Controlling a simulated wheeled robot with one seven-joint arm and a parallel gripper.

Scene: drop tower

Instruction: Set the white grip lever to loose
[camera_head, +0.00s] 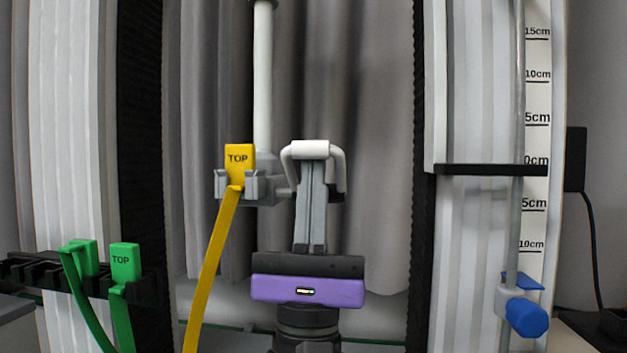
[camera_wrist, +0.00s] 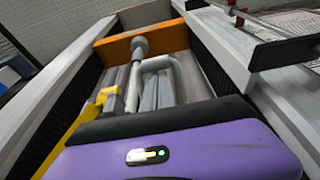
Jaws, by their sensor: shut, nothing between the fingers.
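The white grip lever (camera_head: 310,150) is a U-shaped handle at the centre of the head view, attached beside a grey clamp (camera_head: 262,190) at the bottom of a white hanging rod. It also shows in the wrist view (camera_wrist: 160,63). My gripper (camera_head: 313,166) has its grey fingers together and pointing up, the tips right at the lever's crossbar, between its two side arms. I cannot tell whether they touch it. In the wrist view the fingers (camera_wrist: 150,80) lie inside the lever's outline.
A yellow "TOP" strap (camera_head: 239,160) sits in the clamp, left of my gripper. Green straps (camera_head: 124,262) hang on a black rack at left. A centimetre scale (camera_head: 537,130), a black crossbar (camera_head: 490,170) and a blue knob (camera_head: 527,317) are at right. An orange beam (camera_wrist: 145,42) is above.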

